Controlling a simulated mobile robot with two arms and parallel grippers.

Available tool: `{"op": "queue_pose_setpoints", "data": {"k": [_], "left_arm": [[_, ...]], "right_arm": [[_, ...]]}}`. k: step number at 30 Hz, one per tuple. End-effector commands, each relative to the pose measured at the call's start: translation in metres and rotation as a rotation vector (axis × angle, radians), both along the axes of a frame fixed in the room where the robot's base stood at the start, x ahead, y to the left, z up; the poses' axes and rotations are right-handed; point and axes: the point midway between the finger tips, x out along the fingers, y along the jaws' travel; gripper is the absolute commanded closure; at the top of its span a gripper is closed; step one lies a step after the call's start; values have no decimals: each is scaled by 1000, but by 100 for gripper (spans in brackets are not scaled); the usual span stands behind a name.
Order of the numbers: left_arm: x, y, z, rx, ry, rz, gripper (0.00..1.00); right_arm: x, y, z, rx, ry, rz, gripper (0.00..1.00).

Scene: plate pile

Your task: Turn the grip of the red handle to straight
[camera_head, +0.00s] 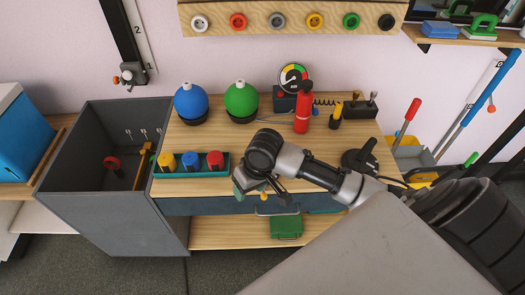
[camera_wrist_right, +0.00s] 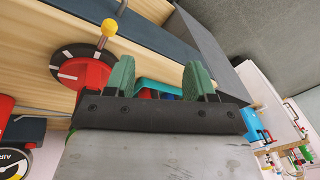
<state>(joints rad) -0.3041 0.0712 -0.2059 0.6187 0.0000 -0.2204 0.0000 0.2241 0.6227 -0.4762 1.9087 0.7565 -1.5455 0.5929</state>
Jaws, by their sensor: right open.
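In the right wrist view a red round handle (camera_wrist_right: 88,75) sits on a black dial ring (camera_wrist_right: 66,53) with white marks. A thin metal stem with a yellow ball (camera_wrist_right: 109,27) stands out from it. My right gripper (camera_wrist_right: 158,70) is open, its two green fingers apart, with nothing gripped between them. The handle lies to the left of the fingers in that view, partly behind the left finger. In the head view my right gripper (camera_head: 256,190) is over the front of the wooden bench, and my wrist hides most of the handle. My left gripper is not in view.
A teal tray (camera_head: 180,174) with yellow, blue and red knobs stands close left of the gripper. Behind are a red cylinder (camera_head: 302,106), a green ball (camera_head: 241,99) and a blue ball (camera_head: 191,101). A grey box (camera_head: 75,180) is at the left.

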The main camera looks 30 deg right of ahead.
Motion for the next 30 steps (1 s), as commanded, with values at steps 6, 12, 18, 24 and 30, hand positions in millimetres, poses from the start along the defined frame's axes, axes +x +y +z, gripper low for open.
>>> {"op": "queue_pose_setpoints", "data": {"k": [6, 12, 18, 24, 30], "left_arm": [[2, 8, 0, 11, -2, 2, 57], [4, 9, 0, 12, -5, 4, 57], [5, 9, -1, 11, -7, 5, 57], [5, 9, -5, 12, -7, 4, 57], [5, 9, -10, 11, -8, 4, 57]], "right_arm": [[49, -55, 31, -12, 66, -198, 45], [83, -112, 72, 13, 121, -438, 45], [92, -129, 81, 32, 141, -523, 45], [94, -123, 50, 34, 144, -522, 45], [98, -116, 13, 33, 142, -522, 45]]}}
